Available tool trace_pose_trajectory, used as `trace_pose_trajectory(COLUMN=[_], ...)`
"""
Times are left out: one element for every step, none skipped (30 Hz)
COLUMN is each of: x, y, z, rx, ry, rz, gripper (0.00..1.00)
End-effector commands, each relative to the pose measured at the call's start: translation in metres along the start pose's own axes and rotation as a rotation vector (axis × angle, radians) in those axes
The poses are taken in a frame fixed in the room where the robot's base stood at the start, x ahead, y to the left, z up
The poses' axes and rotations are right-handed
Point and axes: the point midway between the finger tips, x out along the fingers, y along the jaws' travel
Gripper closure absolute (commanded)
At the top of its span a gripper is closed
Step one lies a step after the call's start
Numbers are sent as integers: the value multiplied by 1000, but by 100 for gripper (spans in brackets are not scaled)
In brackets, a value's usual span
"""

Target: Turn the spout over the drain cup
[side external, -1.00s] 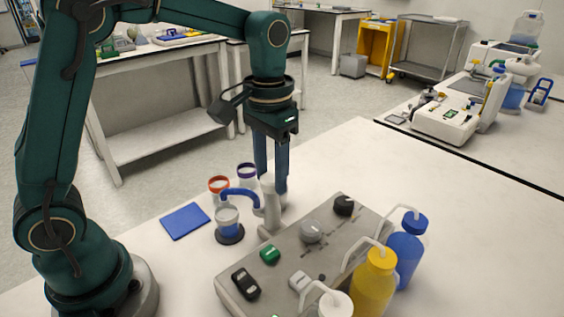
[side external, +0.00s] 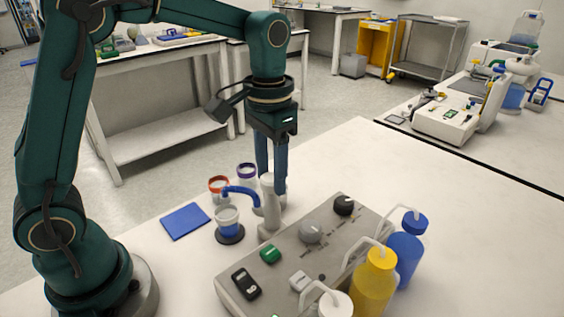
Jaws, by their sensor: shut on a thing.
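The blue curved spout (side external: 240,190) reaches left from the top of a white post (side external: 268,215). Its free end appears above the back part of a clear cup with blue contents (side external: 228,220), which stands on a dark round base. A red-rimmed cup (side external: 218,184) and a purple-rimmed cup (side external: 246,171) stand behind. My gripper (side external: 271,185) points down at the post's top and is shut on the spout's root there. The exact contact is partly hidden by the fingers and post.
A grey control panel (side external: 280,268) with knobs lies in front of the post. White, yellow (side external: 374,284) and blue (side external: 405,250) wash bottles stand at its right. A blue mat (side external: 185,221) lies left of the cups.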

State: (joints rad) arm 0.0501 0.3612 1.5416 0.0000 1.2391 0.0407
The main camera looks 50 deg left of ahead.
Motion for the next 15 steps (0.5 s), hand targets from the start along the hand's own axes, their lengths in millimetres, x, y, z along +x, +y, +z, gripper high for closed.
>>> trace_pose_trajectory(x=[-1,-1,-1,-1,-1,-1,-1,-1,-1,-1,-1,-1,-1,-1,-1], y=[0,0,0,0,0,0,0,0,0,0,0,0,0,0,0], z=[0,0,0,0,0,0,0,0,0,0,0,0,0,0,0], rx=[27,48,78,102,126,161,188,216,255,283,312,350,378,407,445], ry=[2,2,2,2,2,2,2,2,2,2,2,2,2,2,2], rz=[0,0,0,0,0,0,0,0,0,0,0,0,0,0,0], gripper=[100,100,100,100,100,100,100,100,100,100,100,100,100,100,100])
